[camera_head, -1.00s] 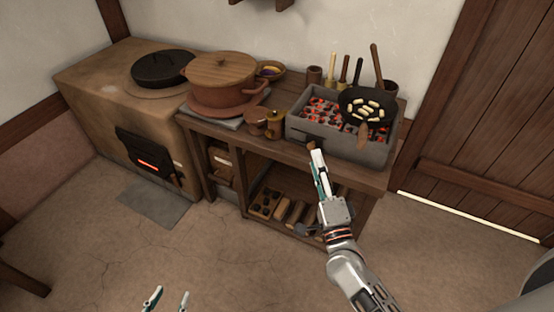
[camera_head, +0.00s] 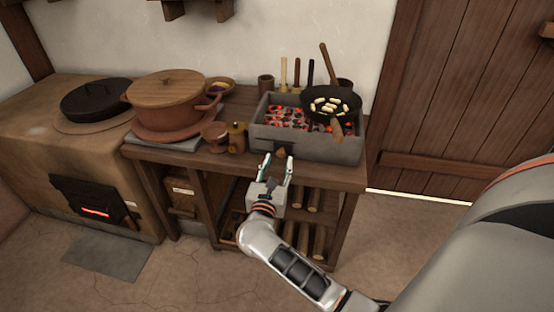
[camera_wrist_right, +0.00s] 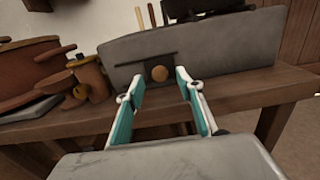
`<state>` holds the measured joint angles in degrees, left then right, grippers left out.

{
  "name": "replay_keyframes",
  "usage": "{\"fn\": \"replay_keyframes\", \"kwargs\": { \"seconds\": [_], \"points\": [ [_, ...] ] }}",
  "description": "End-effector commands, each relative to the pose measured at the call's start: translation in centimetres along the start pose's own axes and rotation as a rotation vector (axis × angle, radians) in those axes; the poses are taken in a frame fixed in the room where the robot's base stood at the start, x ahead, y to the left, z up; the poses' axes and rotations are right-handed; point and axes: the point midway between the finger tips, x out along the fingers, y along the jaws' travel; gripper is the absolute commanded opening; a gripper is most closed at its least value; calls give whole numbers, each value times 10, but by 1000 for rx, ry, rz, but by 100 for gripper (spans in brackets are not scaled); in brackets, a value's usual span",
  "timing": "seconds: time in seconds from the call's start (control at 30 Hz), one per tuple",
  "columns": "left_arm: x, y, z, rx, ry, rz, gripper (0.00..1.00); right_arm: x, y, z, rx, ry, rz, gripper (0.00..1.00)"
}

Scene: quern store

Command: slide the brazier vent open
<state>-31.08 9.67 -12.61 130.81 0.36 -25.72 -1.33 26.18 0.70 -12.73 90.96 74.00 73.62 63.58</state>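The brazier (camera_head: 345,149) is a grey stone box of glowing coals on the wooden table. On its front wall is the vent, a dark slide (camera_wrist_right: 138,64) with a round wooden knob (camera_wrist_right: 160,73). The knob also shows in the head view (camera_head: 281,152). My right gripper (camera_head: 278,161) is open in front of the brazier, its fingers pointing at the wall. In the right wrist view, the knob shows between the gripper's fingertips (camera_wrist_right: 158,74); I cannot tell whether it lies between them or just beyond. My left gripper is not in view.
A black pan (camera_head: 330,101) with pale pieces sits over the coals, its handle (camera_head: 337,129) jutting past the front wall. Small brown pots (camera_head: 236,138) and a lidded clay pot (camera_head: 172,98) stand to the left. Logs lie on the shelf below.

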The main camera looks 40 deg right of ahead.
Motion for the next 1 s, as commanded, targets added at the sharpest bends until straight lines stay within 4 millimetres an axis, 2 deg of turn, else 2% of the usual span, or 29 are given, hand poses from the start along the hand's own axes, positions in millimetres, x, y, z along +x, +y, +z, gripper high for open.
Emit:
{"fn": "replay_keyframes", "kwargs": {
  "seconds": [0.2,0.53,0.57,0.7,0.87,1.0],
  "points": [
    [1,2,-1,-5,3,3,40,23,0,-2,-3,1,1,37],
    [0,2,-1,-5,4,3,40,28,0,-1,-3,0,1,37],
    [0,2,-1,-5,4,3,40,28,0,-1,-3,0,1,34],
    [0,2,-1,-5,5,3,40,28,0,-1,-3,0,1,0],
    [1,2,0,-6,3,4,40,27,1,-1,-3,1,1,0],
    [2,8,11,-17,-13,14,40,27,16,-7,-4,5,2,0]
  ]
}}
